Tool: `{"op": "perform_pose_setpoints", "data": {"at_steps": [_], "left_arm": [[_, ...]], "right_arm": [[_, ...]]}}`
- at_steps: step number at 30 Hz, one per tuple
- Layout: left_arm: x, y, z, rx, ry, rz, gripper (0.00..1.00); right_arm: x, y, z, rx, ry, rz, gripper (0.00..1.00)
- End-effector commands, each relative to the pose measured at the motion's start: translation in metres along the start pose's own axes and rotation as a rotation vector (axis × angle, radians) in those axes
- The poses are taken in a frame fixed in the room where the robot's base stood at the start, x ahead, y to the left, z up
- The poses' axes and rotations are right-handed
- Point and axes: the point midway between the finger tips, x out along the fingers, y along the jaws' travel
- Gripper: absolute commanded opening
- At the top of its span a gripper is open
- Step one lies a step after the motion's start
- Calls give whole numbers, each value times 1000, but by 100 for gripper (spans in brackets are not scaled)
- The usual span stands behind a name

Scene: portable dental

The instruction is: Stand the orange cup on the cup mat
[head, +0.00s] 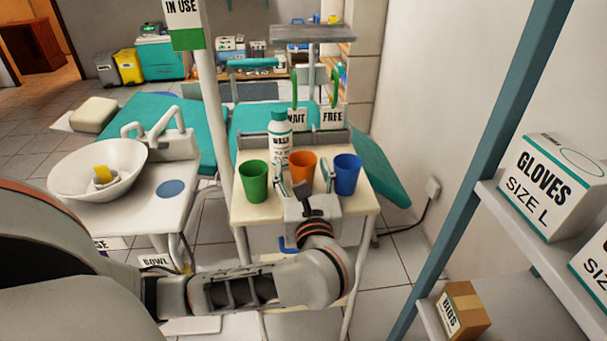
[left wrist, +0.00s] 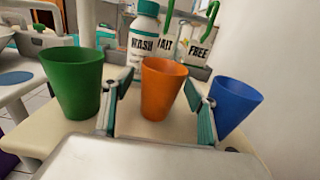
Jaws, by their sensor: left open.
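The orange cup (head: 303,163) stands upright on the small cream table, between a green cup (head: 254,181) and a blue cup (head: 347,173). My left gripper (head: 306,184) is open at the near side of the orange cup. In the left wrist view, the orange cup (left wrist: 163,88) appears between the two open fingers (left wrist: 158,108), with a gap showing on each side. I cannot tell how far the fingertips reach around it. A flat blue disc (head: 171,189), which looks like the cup mat, lies bare on the bowl stand at left. My right gripper is not in view.
A WASH bottle (head: 279,138) stands behind the orange cup. The green and blue cups flank the fingers closely. A white bowl (head: 98,170) and a curved tap (head: 152,130) are near the disc. A pole (head: 211,90) rises between stand and table. Shelves with boxes (head: 552,188) are at right.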

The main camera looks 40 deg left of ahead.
Motion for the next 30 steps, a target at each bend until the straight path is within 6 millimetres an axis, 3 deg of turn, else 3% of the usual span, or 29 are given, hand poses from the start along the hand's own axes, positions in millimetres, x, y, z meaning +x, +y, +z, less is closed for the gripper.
{"op": "perform_pose_setpoints", "data": {"at_steps": [2,5,6,18,23,30], "left_arm": [[0,0,0,0,0,0,55],[0,0,0,0,0,0,29],[0,0,0,0,0,0,26],[0,0,7,-2,-2,0,24],[-1,0,34,-11,-6,0,24],[-2,0,102,-19,-9,-1,24]], "right_arm": [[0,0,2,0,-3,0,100],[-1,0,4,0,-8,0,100],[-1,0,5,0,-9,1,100],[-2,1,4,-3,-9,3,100],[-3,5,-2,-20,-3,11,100],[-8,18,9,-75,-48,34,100]]}}
